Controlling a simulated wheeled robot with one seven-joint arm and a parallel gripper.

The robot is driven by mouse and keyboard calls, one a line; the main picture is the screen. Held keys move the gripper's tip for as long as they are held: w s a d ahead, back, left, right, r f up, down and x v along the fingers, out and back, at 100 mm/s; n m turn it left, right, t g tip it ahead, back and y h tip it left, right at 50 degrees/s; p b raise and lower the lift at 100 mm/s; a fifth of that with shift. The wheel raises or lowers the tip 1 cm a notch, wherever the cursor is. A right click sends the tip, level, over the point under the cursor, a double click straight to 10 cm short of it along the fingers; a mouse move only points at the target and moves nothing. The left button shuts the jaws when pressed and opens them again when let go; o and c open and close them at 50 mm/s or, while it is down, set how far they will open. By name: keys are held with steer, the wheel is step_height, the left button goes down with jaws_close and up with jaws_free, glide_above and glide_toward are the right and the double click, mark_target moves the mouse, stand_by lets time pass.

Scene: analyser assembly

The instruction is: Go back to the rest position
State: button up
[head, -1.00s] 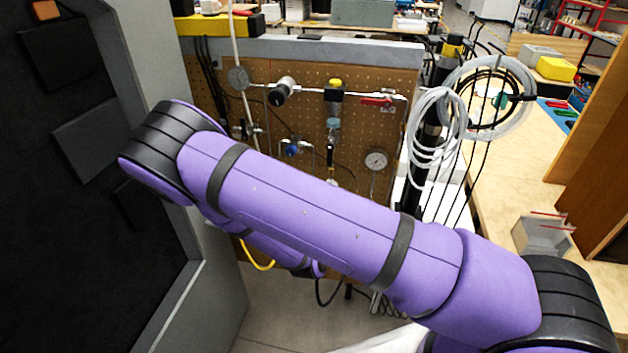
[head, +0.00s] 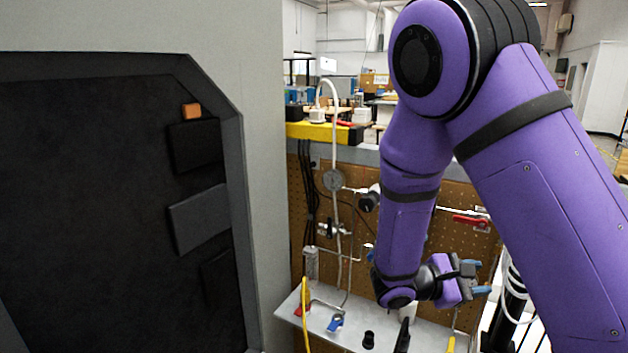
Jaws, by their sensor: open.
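My purple arm rises from the right side of the head view, bends at a high elbow and hangs down in front of the pegboard. My gripper (head: 478,280) is at the end of it, pointing right, just above a grey shelf. Its two fingers with blue-grey tips are apart, and I see nothing between them. The wrist hides part of the board behind it.
A pegboard (head: 372,225) carries a gauge (head: 333,180), pipes and a red-handled valve (head: 470,221). The grey shelf (head: 350,310) below holds a blue-handled valve (head: 335,323) and black fittings. A large cabinet with a dark panel (head: 110,220) fills the left. Coiled hose hangs at right.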

steer(key=s+a+r+m+t+y, duration=0.2)
steer(key=s+r+m+t+y, duration=0.1)
steer(key=s+r+m+y, duration=1)
steer(key=s+r+y, duration=0.4)
steer(key=s+r, duration=0.3)
steer(key=s, duration=0.1)
steer(key=shift+r+t, duration=0.3)
steer(key=shift+r, duration=0.05)
steer(key=shift+w+d, duration=0.1)
stand_by(1.0)
